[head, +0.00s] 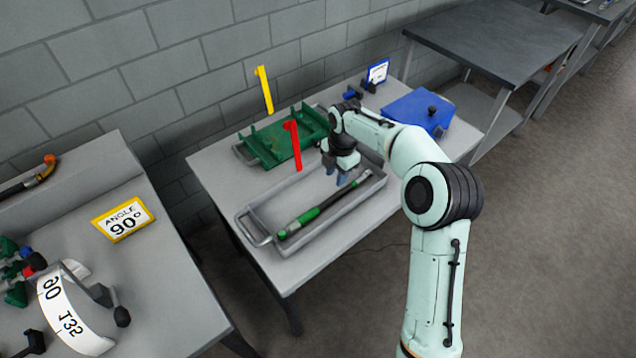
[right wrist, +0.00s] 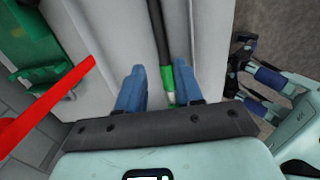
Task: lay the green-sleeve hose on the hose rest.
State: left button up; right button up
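The black hose with a green sleeve (head: 303,219) lies in a long grey tray (head: 258,240) on the middle table, with a second green band near its far end. My right gripper (head: 343,179) is over the far part of the tray, above that end. In the right wrist view its blue fingers (right wrist: 157,88) are apart, with the hose end (right wrist: 167,75) showing between and beyond them; no grip is visible. A green rack (head: 272,147) with upright posts, apparently the hose rest, stands behind the tray with no hose on it. My left gripper is not seen in the head view.
A red flag (head: 293,145) and a yellow flag (head: 265,90) stand by the green rack. A blue box (head: 412,108) with a black knob sits at the table's right. The wall is close behind.

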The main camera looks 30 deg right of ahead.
send_over(334, 197)
jog(key=s, duration=0.1)
jog(key=f, duration=0.6)
jog(key=shift+a+f, duration=0.25)
jog(key=shift+f, duration=0.1)
jog(key=shift+w+d+f, duration=0.1)
jog(key=shift+w+f, duration=0.1)
jog(key=shift+f, duration=0.8)
jog(key=shift+w+d+f, duration=0.1)
jog(key=shift+w+f, duration=0.05)
jog(key=shift+f, duration=0.8)
jog(key=shift+w+d+f, duration=0.1)
jog(key=shift+w+f, duration=0.1)
jog(key=shift+f, duration=0.8)
jog(key=shift+r, duration=0.1)
grip_shut()
